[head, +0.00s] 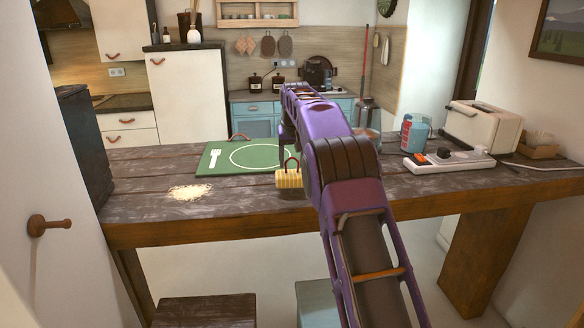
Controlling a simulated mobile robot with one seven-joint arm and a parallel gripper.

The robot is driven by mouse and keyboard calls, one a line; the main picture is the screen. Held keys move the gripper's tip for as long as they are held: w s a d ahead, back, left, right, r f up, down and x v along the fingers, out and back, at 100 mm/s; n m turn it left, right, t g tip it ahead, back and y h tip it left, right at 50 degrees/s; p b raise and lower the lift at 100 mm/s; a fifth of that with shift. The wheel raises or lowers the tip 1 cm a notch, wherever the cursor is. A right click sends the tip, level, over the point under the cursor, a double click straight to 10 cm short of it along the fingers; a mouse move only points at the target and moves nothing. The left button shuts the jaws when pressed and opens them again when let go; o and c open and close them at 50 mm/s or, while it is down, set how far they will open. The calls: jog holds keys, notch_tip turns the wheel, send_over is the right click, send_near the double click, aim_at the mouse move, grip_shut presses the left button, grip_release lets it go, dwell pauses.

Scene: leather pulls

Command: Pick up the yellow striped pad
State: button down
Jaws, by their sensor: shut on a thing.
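The yellow striped pad (288,180) is near the front edge of the wooden table, just in front of the green mat's lower right corner. A reddish-brown loop rises from its top. My gripper (290,157) reaches down over the pad from above and is shut on it. The fingertips are small and partly hidden by my purple arm. A dark patch shows under the pad; I cannot tell whether the pad is touching the table or is raised.
The green mat (217,163) has a fork and plate outline. Pale crumbs (190,192) lie on the wooden table (150,209) to its left. A blue canister (416,135), a power strip (450,159) and a white toaster (481,128) stand at the right.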

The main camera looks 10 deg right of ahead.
jog(key=shift+s+r+b, duration=0.3)
jog(key=shift+s+b, duration=0.4)
jog(key=shift+s, duration=0.15)
jog(key=s+a+b, duration=0.1)
jog(key=s+b, duration=0.2)
jog(key=s, duration=1.3)
jog(key=shift+s, duration=0.15)
jog(key=c, duration=0.7)
grip_release()
jog(key=c, duration=0.7)
jog(key=shift+o, duration=0.2)
jog(key=s+d+f, duration=0.1)
jog(key=s+f, duration=0.6)
jog(key=f, duration=0.6)
jog(key=s+f, duration=0.7)
jog(key=f, duration=0.5)
jog(key=w+r, duration=0.7)
jog(key=r, duration=0.5)
jog(key=w+a+r, duration=0.1)
jog(key=w+r, duration=0.6)
jog(key=r, duration=0.6)
